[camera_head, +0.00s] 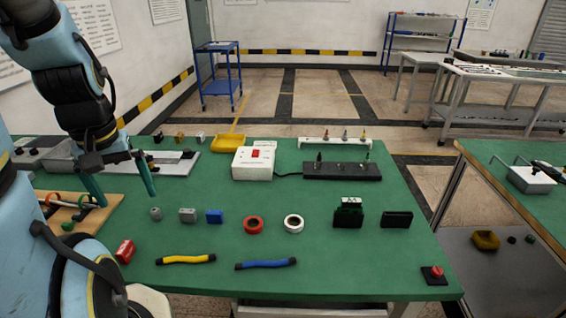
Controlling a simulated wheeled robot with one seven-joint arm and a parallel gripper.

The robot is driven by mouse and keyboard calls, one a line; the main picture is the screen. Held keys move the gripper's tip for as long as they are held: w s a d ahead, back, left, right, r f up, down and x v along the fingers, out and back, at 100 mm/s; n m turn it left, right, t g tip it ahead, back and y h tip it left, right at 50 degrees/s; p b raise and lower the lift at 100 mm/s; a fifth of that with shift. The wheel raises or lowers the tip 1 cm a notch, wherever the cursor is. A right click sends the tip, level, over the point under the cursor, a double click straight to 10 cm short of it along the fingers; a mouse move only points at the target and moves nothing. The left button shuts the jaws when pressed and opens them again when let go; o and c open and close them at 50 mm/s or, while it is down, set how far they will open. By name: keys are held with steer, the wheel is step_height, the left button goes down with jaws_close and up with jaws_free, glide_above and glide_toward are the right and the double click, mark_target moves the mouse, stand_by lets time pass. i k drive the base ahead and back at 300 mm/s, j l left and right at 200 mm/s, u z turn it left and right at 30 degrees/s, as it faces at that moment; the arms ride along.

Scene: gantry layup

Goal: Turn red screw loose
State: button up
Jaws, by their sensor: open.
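A wooden board (108,204) lies at the left edge of the green table. A small red curved part (53,198) stands on it and may be the red screw, but it is too small to tell. A green round part (67,226) and dark pieces are also on the board. My gripper (127,198) points down, open and empty, with its fingers wide apart. Its left finger appears in front of the board's right part and hides some of it. The right finger appears beyond the board's right edge. I cannot tell the fingertips' height above the board.
A red block (125,251), yellow tube (186,259) and blue tube (266,264) lie near the front. Small blocks and red and white tape rolls (253,225) form a row. A white switch box (253,163) stands behind. A red button (434,274) sits front right.

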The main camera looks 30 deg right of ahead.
mark_target(436, 271)
steer(key=k+l+u, duration=0.1)
steer(key=k+l, duration=0.15)
steer(key=k, duration=0.2)
steer(key=k+l+u, duration=0.15)
steer(key=k, duration=0.3)
steer(key=k+l+u, duration=0.1)
steer(key=k+l, duration=0.2)
steer(key=k, duration=0.15)
